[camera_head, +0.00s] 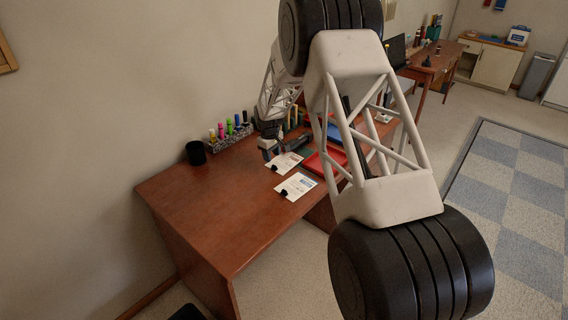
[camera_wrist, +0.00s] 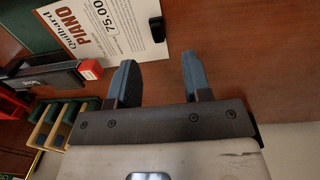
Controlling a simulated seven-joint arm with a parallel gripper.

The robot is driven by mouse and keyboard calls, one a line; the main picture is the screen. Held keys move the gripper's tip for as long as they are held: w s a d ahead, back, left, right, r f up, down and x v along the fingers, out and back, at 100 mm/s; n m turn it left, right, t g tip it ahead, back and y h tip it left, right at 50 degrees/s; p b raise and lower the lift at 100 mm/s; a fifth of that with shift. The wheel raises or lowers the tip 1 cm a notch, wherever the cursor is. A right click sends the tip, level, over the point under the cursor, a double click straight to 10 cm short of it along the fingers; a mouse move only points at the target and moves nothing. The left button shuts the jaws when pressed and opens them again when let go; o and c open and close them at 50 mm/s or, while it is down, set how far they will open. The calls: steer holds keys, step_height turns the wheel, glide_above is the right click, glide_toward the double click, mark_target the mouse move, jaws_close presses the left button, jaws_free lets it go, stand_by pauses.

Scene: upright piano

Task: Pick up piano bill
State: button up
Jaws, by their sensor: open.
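The piano bill (camera_wrist: 100,22) is a white sheet with red "PIANO" and "75.00" printed on it. It lies at the upper left of the wrist view, with a black clip (camera_wrist: 157,29) at its edge. My gripper (camera_wrist: 159,72) is open and empty, its two blue-grey fingers apart over bare brown desktop. The bill is beyond the left fingertip, not between the fingers. In the head view my gripper (camera_head: 267,148) is small, close to the upper of two white sheets (camera_head: 286,161). That sheet appears to be the bill, but its print is too small to read.
A second white sheet (camera_head: 297,185) with blue print lies nearer the front. In the wrist view, a dark object with a red end (camera_wrist: 90,69) and a divided holder (camera_wrist: 45,128) are left of my gripper. A black cup (camera_head: 195,153) stands by the wall. The desk's left part (camera_head: 205,205) is clear.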

mark_target(273, 165)
steer(key=shift+f, duration=0.1)
steer(key=shift+d+f, duration=0.2)
steer(key=shift+f, duration=2.3)
jaws_close()
